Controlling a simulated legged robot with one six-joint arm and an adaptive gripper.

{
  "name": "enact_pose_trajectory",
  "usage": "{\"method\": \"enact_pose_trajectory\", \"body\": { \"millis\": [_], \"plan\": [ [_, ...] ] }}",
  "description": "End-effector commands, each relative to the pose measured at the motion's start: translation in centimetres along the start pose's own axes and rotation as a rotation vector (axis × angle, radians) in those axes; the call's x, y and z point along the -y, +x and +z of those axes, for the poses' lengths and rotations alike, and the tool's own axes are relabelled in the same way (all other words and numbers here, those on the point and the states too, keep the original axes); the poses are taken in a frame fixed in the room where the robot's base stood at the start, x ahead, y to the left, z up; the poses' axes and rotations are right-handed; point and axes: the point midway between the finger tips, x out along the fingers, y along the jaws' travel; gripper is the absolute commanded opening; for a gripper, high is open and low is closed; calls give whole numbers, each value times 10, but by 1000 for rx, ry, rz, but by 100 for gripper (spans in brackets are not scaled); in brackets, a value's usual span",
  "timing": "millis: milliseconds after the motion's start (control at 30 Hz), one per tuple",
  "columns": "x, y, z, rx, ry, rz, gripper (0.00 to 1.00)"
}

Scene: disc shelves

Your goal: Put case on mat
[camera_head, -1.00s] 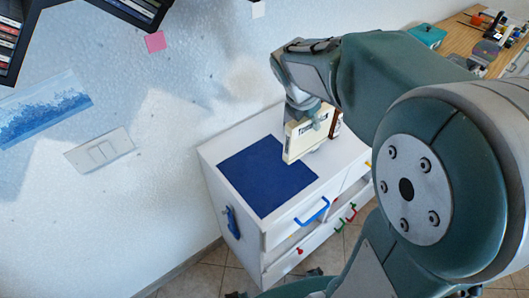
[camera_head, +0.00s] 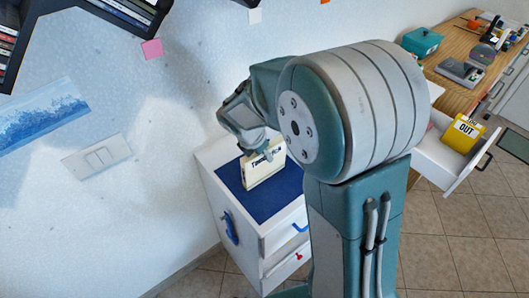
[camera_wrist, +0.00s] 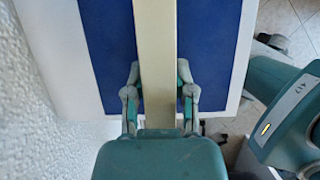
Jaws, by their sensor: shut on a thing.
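The case (camera_head: 262,167) is cream-coloured with dark lettering and stands on edge, seen over the blue mat (camera_head: 232,180) in the head view. My gripper (camera_wrist: 158,98) is shut on the case; in the wrist view its fingers press on both sides of the case's narrow cream edge (camera_wrist: 156,50). The mat shows on both sides of the case in the wrist view (camera_wrist: 108,50). I cannot tell whether the case's lower edge touches the mat. In the head view my arm hides part of the mat and the gripper's fingertips.
The mat lies on a white cabinet (camera_head: 208,158) with a blue handle on its side, against the wall. An open drawer (camera_head: 436,160) at right holds a yellow "OUT" item (camera_head: 462,134). A wooden counter (camera_head: 456,98) with several items stands behind it.

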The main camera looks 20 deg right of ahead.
Motion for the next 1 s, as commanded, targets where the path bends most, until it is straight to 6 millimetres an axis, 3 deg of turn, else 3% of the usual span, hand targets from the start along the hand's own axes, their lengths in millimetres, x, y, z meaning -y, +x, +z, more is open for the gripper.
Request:
{"method": "enact_pose_trajectory", "body": {
  "millis": [267,300,367,400,767,867,1000],
  "plan": [
    [0,2,0,1,0,2,0],
    [0,2,-1,1,0,2,38],
    [0,2,-1,1,0,2,65],
    [0,2,0,1,0,2,68],
    [0,1,0,1,1,3,68],
    [-1,-8,0,1,2,5,68],
    [-1,-33,0,2,1,8,68]
  ]
}}
